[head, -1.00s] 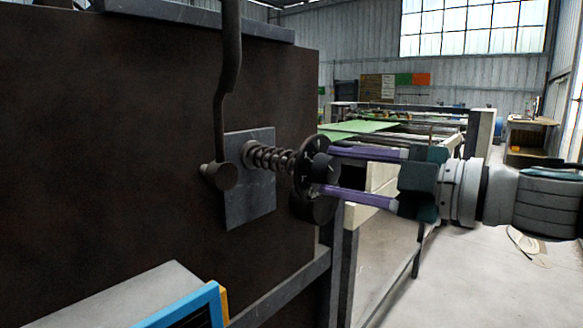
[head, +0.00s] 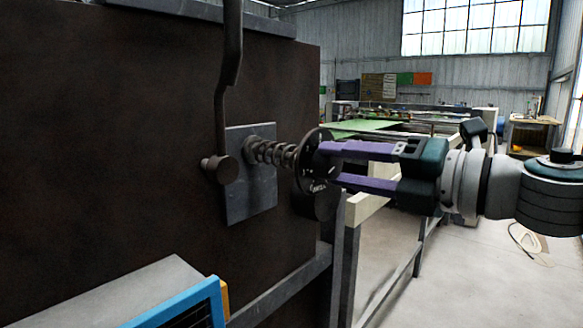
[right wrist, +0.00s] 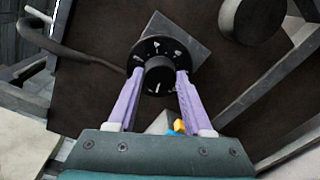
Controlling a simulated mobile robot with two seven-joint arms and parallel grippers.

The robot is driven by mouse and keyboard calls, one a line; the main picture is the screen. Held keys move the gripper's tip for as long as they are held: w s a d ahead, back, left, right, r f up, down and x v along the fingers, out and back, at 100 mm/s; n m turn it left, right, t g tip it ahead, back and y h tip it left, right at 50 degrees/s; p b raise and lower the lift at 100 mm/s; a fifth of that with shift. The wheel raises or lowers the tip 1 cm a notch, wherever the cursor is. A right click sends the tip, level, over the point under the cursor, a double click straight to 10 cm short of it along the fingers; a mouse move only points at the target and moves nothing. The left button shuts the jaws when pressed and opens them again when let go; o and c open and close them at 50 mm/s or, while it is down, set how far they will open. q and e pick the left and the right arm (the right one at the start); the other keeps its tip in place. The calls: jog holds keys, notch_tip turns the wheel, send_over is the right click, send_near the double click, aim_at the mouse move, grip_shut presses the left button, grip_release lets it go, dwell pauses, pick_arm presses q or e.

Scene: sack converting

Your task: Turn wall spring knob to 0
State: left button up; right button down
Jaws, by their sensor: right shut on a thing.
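The wall spring knob (head: 309,178) is a dark round dial with white marks, on a coiled spring (head: 268,152) that stands out from a grey plate (head: 250,195) on the dark brown panel. In the right wrist view the knob's black hub (right wrist: 159,75) sits between the fingers, with white marks on the dial around it. The marks are too small to read surely. My right gripper (head: 328,166), with purple fingers, is shut on the knob from the right. It also shows in the right wrist view (right wrist: 157,88). My left gripper is not in view.
A bent dark lever (head: 228,90) with a round end (head: 220,169) hangs just left of the spring. A blue-framed box (head: 190,305) is at the lower left. A rail frame (head: 345,250) stands below the knob. Open floor (head: 470,275) lies to the right.

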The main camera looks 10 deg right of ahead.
jog(key=n+b, duration=0.1)
jog(key=n, duration=0.3)
dwell(0.5)
jog(key=shift+c, duration=1.6)
grip_release()
